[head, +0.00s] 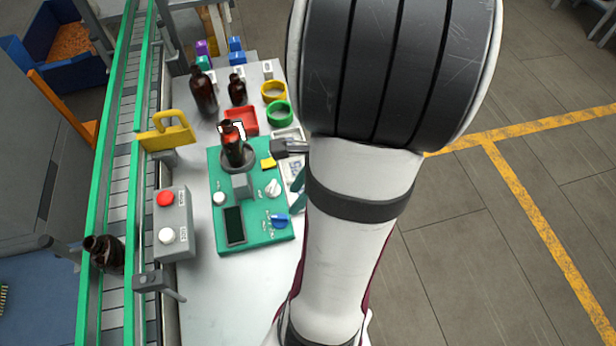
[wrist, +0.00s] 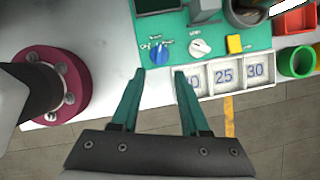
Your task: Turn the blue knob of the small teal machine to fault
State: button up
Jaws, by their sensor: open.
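The small teal machine (head: 251,233) stands on the light worktop, with a dark screen and a bottle in its round holder. Its blue knob (head: 280,221) is at the near right corner in the head view. In the wrist view the blue knob (wrist: 160,55) lies just beyond my fingertips, roughly centred between them. Its small printed labels are too blurred to read surely, and I cannot tell its exact setting. My gripper (wrist: 160,72) is open and empty, its teal fingers apart from the knob. In the head view my arm hides most of the gripper.
A white knob (wrist: 200,46) and a yellow button (wrist: 234,44) sit beside the blue knob. Number tiles (wrist: 225,76) lie along the machine's edge. A grey box (head: 173,222) with red and white buttons and a conveyor (head: 118,190) are to the left.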

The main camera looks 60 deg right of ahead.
jog(key=v, duration=0.6)
jog(key=shift+r, duration=0.35)
jog(key=shift+s, duration=0.15)
notch_tip(320, 180, down, 4)
jog(key=s+d+t+y, duration=0.1)
jog(key=s+d+y, duration=0.1)
jog(key=s+y, duration=0.1)
jog(key=t+y, duration=0.1)
jog(key=t, duration=0.6)
send_near(282, 217)
jog(key=x, duration=0.9)
jog(key=shift+c, duration=0.3)
grip_shut()
